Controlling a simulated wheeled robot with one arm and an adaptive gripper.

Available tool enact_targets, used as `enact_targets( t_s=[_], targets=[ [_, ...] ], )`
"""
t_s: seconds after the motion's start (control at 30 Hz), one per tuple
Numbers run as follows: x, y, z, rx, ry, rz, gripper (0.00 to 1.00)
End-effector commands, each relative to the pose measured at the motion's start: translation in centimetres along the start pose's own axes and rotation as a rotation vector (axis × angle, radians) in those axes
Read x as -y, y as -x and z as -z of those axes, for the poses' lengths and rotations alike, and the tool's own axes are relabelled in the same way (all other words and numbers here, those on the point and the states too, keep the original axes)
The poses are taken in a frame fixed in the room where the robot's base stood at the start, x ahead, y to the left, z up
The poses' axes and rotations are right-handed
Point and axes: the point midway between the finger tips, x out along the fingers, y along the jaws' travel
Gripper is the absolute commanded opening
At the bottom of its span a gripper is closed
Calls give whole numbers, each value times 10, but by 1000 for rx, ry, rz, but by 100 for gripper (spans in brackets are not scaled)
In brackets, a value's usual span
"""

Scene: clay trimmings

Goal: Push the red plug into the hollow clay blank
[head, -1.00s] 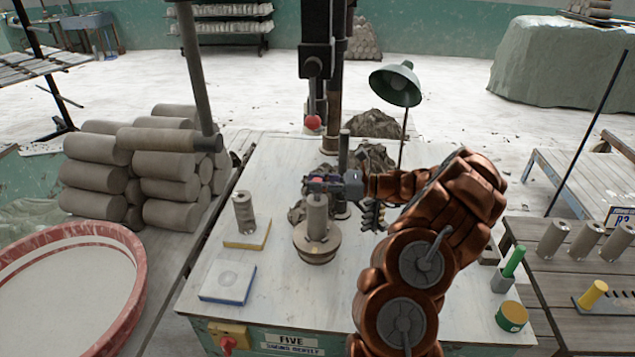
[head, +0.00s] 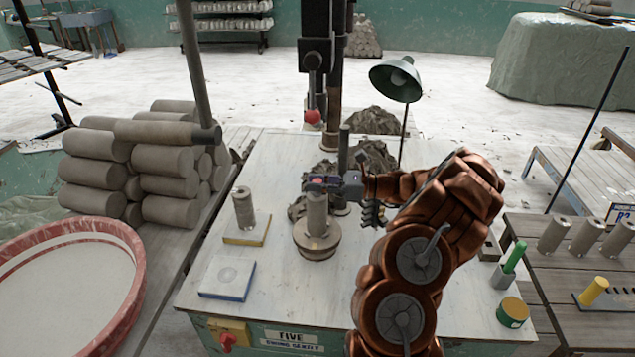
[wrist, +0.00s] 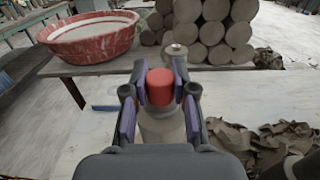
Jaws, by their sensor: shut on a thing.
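In the wrist view the red plug (wrist: 160,86) is between the two fingers of my gripper (wrist: 160,92), which is shut on it. The grey clay blank (wrist: 162,128) stands upright directly below the plug. In the head view the blank (head: 317,224) stands on a round wooden stand (head: 316,246) on the white bench. My gripper (head: 318,186) is right above the blank, with a bit of red showing between its fingers. The blank's top opening is hidden by the plug and fingers, so I cannot tell how deep the plug sits.
Another clay cylinder (head: 243,208) stands on a yellow-edged pad (head: 247,231) at the left. A blue-edged pad (head: 228,278) lies nearer. Clay trimmings (head: 372,156) and a green lamp (head: 396,80) are behind my arm. The bench's front middle is clear.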

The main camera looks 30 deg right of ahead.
Motion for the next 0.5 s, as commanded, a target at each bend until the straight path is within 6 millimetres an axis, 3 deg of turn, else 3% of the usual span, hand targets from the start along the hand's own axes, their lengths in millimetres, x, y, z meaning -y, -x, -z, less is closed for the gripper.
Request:
enact_targets(
  t_s=[0.5],
  targets=[
    [-1,0,14,-2,-5,-2,0]
  ],
)
